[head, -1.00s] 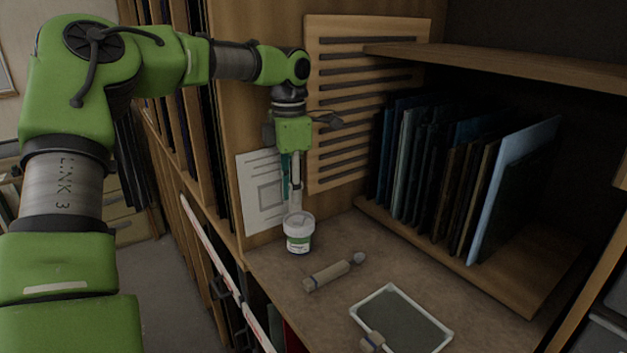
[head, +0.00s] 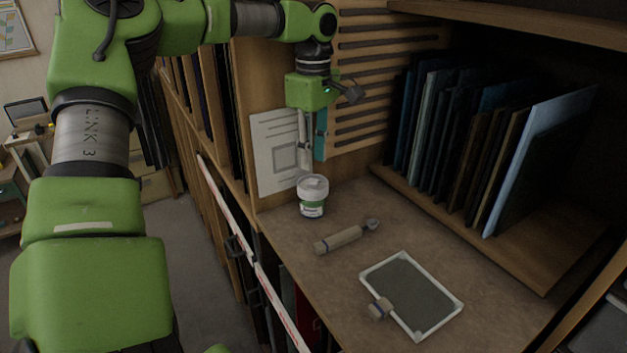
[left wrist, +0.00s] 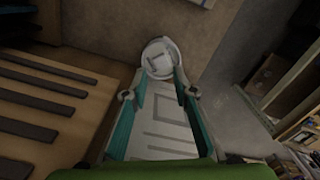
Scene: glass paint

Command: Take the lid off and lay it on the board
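The lid also shows in the left wrist view (left wrist: 160,58) as a round disc with a raised bar. My left gripper (head: 310,165) points down just above and behind the lid. In the left wrist view its teal-lined fingers (left wrist: 163,75) are apart, with the lid at their tips. I cannot tell whether they touch it. A grey board with a pale frame (head: 410,292) lies flat at the front right. My right gripper is out of view.
A wooden-handled tool (head: 340,239) lies between jar and board. A small block-like item (head: 379,308) sits on the board's left edge. Upright glass sheets (head: 480,140) fill the shelf at the right. A slatted panel (head: 375,75) and paper sheet (head: 275,150) are behind the gripper.

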